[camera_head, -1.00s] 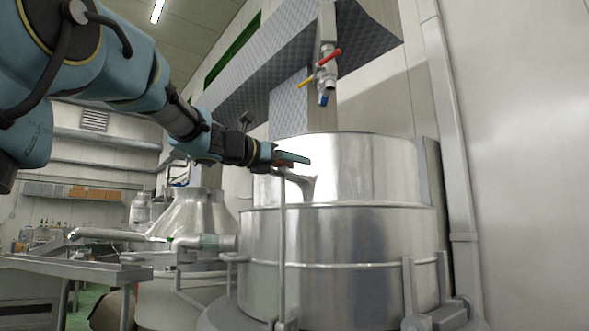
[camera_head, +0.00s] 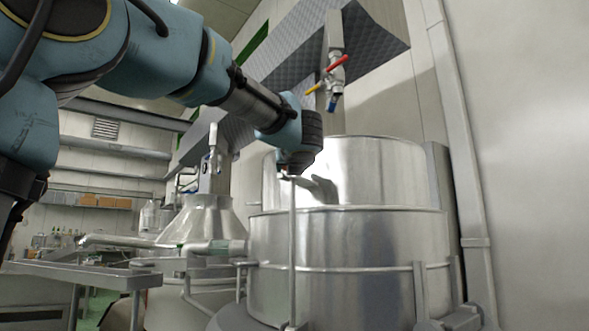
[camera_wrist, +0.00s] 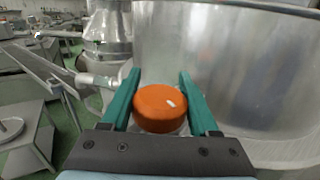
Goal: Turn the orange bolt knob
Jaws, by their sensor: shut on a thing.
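The orange bolt knob (camera_wrist: 158,110) is a round cap with a short white mark on its top, right of centre, in the wrist view. My gripper (camera_wrist: 160,78) has one teal finger on each side of it and is shut on it. In the head view my gripper (camera_head: 287,176) points down at the top of a thin upright metal rod (camera_head: 292,245), in front of the steel vat. The knob is too small and covered there to make out clearly.
The large steel vat (camera_head: 350,245) stands right behind my gripper. A pipe valve with red and yellow handles (camera_head: 334,75) hangs above it. A conical steel vessel (camera_head: 208,222) and a metal table (camera_head: 85,275) stand to the left.

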